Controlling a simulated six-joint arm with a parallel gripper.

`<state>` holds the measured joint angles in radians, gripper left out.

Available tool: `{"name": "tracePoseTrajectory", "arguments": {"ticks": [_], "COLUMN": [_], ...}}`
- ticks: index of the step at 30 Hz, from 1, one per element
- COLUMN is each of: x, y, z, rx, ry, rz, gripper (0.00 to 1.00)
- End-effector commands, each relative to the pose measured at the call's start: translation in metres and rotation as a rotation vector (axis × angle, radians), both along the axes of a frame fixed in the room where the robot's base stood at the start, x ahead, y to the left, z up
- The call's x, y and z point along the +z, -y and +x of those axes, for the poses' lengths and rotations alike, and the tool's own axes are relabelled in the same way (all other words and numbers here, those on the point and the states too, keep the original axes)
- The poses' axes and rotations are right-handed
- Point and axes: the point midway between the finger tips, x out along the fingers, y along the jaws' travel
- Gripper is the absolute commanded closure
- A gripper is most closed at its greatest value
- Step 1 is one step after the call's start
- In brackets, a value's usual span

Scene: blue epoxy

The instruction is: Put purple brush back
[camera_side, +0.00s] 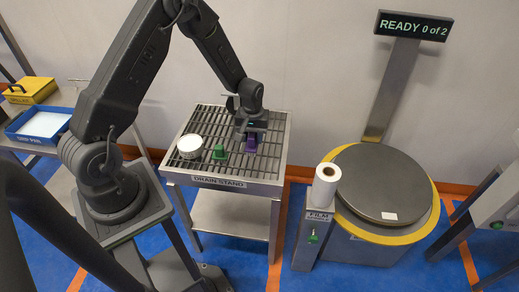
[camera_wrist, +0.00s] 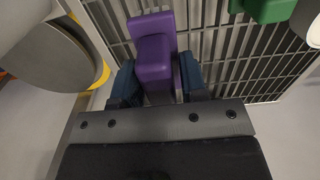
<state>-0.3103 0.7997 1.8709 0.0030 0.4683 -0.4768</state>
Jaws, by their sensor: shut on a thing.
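The purple brush (camera_wrist: 153,50) is between the two blue fingers of my gripper (camera_wrist: 157,85) in the wrist view. My gripper (camera_side: 250,133) is shut on it, low over the drain stand's slatted top. In the side view the purple brush (camera_side: 251,144) shows just under the fingers. I cannot tell whether it touches the slats. The drain stand (camera_side: 237,182) is a grey metal table with a raised rim and a label on its front.
A green brush (camera_side: 220,153) and a white round tub (camera_side: 190,147) stand on the stand, left of my gripper. A turntable (camera_side: 380,185) and white film roll (camera_side: 325,182) are to the right. A blue tray (camera_side: 40,124) and yellow box (camera_side: 30,91) are at far left.

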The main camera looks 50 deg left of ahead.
Motion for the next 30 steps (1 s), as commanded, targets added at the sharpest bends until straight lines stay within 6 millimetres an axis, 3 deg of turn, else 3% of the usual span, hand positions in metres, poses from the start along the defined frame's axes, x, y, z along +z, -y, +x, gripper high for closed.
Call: {"name": "tracePoseTrajectory", "arguments": {"ticks": [5, 15, 28, 29, 30], "x": [-0.012, -0.050, -0.056, -0.057, -0.056], "y": [0.016, 0.017, 0.017, 0.017, 0.017], "z": [0.013, 0.014, 0.014, 0.014, 0.014], "rx": [0.000, 0.001, 0.001, 0.001, 0.001], "ry": [-0.001, -0.003, -0.001, -0.001, -0.001], "rz": [-0.001, -0.001, -0.001, -0.001, -0.001], "gripper": [0.88, 0.88, 0.88, 0.60, 0.56]}}
